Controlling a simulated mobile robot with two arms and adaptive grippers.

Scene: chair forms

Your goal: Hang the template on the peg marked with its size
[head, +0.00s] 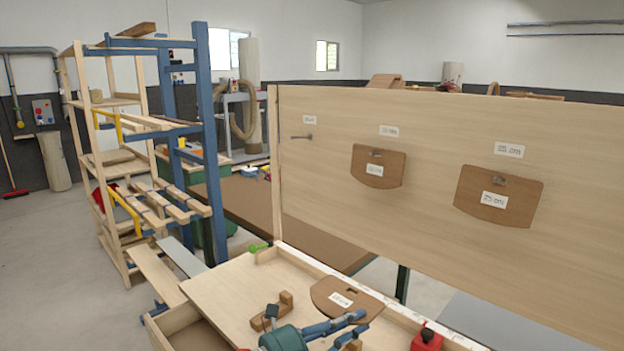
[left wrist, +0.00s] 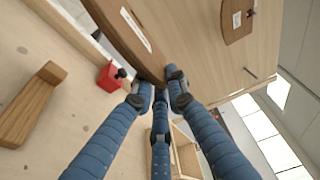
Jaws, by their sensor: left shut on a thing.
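A brown wooden template (head: 368,303) with a curved edge, a slot and a white label is held above the bench. My left gripper (head: 358,323) is shut on its edge; the left wrist view shows the fingertips (left wrist: 160,88) meeting at the template (left wrist: 122,36). The upright board (head: 430,240) carries three pegs with labels above. The left peg (head: 302,137) is bare. A smaller template (head: 365,168) hangs on the middle peg (head: 376,153), a larger one (head: 520,208) on the right peg (head: 499,181). The label figures are too blurred to read surely. My right gripper is out of view.
The bench top (head: 225,290) has a raised edge along the board's foot. A wooden block (head: 272,312) and a red object with a black knob (head: 427,339) are near my left gripper. A wooden rack (head: 150,150) stands at left. Space before the board's bare peg is clear.

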